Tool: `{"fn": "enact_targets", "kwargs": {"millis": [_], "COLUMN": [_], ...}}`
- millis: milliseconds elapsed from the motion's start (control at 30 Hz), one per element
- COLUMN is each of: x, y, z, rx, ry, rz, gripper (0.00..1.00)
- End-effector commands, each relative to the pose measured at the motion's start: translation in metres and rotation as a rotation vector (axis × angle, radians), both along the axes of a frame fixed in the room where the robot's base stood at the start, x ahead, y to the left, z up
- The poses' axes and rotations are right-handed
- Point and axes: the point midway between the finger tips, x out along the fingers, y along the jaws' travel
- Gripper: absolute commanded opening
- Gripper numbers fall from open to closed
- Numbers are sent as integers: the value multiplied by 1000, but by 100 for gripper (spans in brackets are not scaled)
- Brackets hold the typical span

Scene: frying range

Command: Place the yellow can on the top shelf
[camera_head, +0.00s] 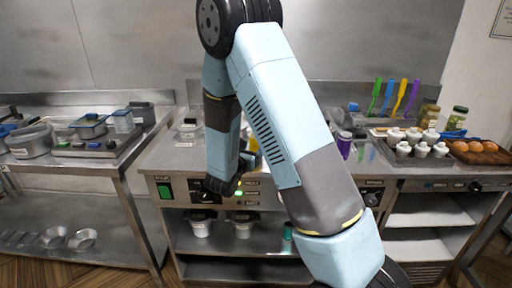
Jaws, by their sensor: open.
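A small yellow patch (253,144) shows on the counter behind my arm. It may be the yellow can, but most of it is hidden and I cannot tell. My gripper (212,188) is dark and small in the picture, in front of the range's control panel. It is open, and I see nothing held in it. I cannot tell which level is the top shelf meant.
A purple container (344,144) stands on the counter right of my arm. A tray of white bottles (415,144), brown eggs (472,147) and jars (457,118) fill the right. A teal item (287,232) is on the under-counter shelf. A side counter (75,164) holds pans at left.

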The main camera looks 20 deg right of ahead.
Motion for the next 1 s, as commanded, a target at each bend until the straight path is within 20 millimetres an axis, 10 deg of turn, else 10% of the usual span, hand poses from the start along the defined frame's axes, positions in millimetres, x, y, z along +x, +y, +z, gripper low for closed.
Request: {"fn": "enact_targets", "kwargs": {"millis": [800,1000], "x": [43,43], "y": [-34,-34], "z": [-2,-2], "rx": [1,1], "ry": [-1,-1], "rz": [0,0], "gripper": [68,50]}}
